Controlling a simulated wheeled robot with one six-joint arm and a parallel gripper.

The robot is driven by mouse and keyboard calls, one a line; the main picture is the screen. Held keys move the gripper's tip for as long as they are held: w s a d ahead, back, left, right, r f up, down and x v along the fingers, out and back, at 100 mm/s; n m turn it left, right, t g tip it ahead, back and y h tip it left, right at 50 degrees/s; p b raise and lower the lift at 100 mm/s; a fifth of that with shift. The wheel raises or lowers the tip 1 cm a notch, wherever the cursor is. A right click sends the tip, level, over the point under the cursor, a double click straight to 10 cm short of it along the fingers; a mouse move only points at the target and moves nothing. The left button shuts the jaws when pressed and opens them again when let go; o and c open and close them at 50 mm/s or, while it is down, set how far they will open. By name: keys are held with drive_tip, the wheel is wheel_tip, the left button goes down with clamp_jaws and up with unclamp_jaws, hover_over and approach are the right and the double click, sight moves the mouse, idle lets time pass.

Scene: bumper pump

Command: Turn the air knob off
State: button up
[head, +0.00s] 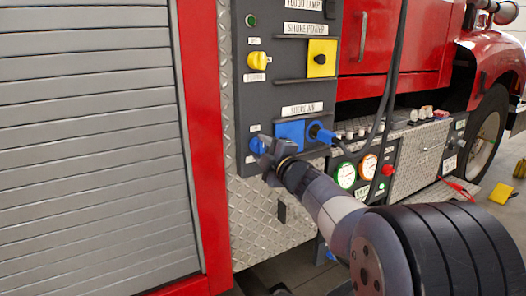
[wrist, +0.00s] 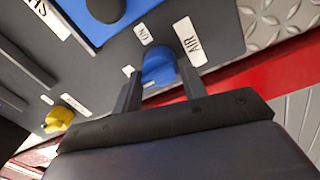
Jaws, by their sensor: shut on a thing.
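The blue air knob (wrist: 158,68) is on the grey panel in the wrist view, between white labels reading "ON" and "AIR". My gripper (wrist: 160,82) has one finger on each side of it and is shut on it. In the head view my gripper (head: 268,154) is at the lower left of the panel (head: 273,98), below the label strip. Only a bit of the blue knob (head: 257,146) shows there, the rest hidden by the gripper. I cannot tell the knob's exact angle.
A blue socket plate (head: 289,131) with a plugged-in blue connector (head: 320,133) and dark cable sits just right of the gripper. A yellow knob (head: 257,61) and yellow outlet (head: 321,59) are above. Gauges (head: 345,176) are to the right.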

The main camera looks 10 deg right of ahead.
drive_tip(key=shift+f, duration=0.3)
drive_tip(key=o, duration=0.6)
drive_tip(key=shift+c, duration=0.2)
drive_tip(key=o, duration=0.3)
drive_tip(key=shift+r, duration=0.15)
drive_tip(key=p+v, duration=0.1)
drive_tip(key=v, duration=0.9)
drive_tip(key=shift+s, duration=0.4)
drive_tip(key=x, duration=1)
drive_tip(key=shift+w+r+b, duration=0.1)
drive_tip(key=shift+w+b, duration=0.3)
